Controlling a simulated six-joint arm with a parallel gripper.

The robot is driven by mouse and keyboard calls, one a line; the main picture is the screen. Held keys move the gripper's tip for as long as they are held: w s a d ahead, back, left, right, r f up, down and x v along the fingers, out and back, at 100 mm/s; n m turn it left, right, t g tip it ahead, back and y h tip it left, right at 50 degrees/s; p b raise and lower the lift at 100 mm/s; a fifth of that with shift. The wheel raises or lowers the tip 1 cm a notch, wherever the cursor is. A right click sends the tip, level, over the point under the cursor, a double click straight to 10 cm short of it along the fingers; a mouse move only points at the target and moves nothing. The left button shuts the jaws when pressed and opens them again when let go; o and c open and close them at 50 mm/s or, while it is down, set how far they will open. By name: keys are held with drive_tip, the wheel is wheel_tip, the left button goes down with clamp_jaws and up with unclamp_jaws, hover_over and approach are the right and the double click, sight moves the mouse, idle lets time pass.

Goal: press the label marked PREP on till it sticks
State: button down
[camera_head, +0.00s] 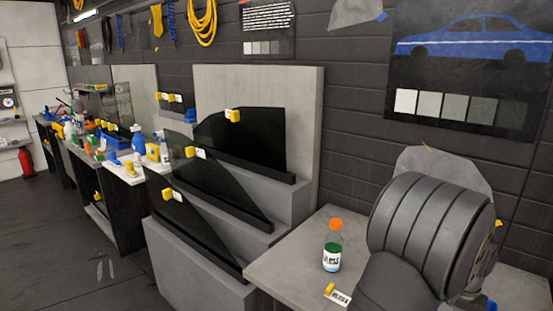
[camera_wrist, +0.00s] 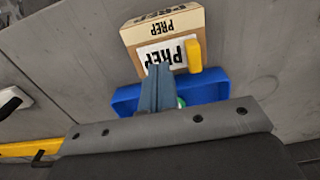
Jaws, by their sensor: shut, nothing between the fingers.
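In the wrist view the white label marked PREP (camera_wrist: 155,53) lies against the face of a tan box (camera_wrist: 133,36), with a yellow tab (camera_wrist: 194,55) at its right side. The box's upper edge also carries the word PREP. My gripper (camera_wrist: 160,72) is shut and empty, its fingertips overlapping the label's lower middle in the picture. I cannot tell whether they touch it. The fingers hide part of the label. In the head view my arm hides the gripper and the label.
A blue bin (camera_wrist: 212,91) stands around the box's lower part, with something green partly hidden behind the fingers. A bottle with an orange cap (camera_head: 332,246) and another small label (camera_head: 342,298) are on the grey worktop (camera_head: 275,268). Stepped stands with dark panes (camera_head: 245,145) are left.

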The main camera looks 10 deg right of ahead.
drive_tip(key=shift+r, duration=2.35)
drive_tip(key=shift+f, duration=3.5)
drive_tip(key=shift+r, duration=0.1)
